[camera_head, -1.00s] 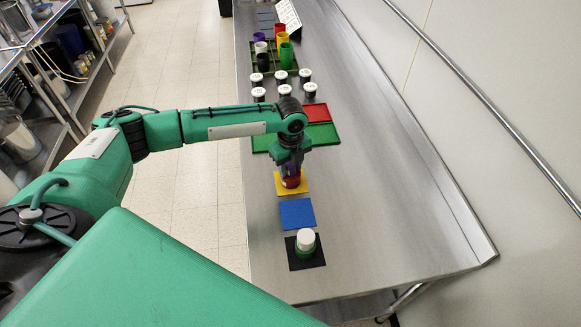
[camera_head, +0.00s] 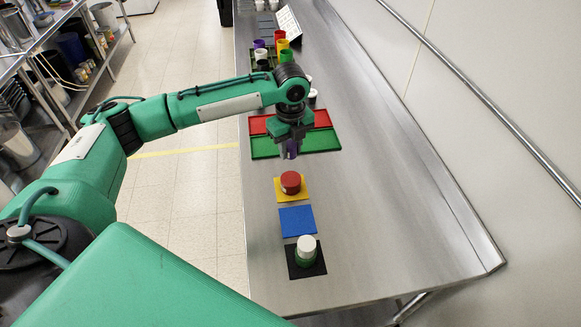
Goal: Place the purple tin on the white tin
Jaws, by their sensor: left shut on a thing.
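My left gripper (camera_head: 291,147) is shut on the purple tin (camera_head: 291,151) and holds it above the counter, over the near edge of the green tray. The fingers hide much of the tin. The white tin (camera_head: 306,243) sits on top of a green tin (camera_head: 305,258), which stands on the black mat (camera_head: 293,272) nearest to me. The gripper is well beyond the white tin and apart from it. My right gripper is not in view.
A red tin (camera_head: 290,181) stands on the yellow mat (camera_head: 280,195). The blue mat (camera_head: 297,221) between is empty. Behind my arm are the green tray (camera_head: 324,140), a red tray (camera_head: 321,118) and coloured cups (camera_head: 282,43). The counter's right side is clear.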

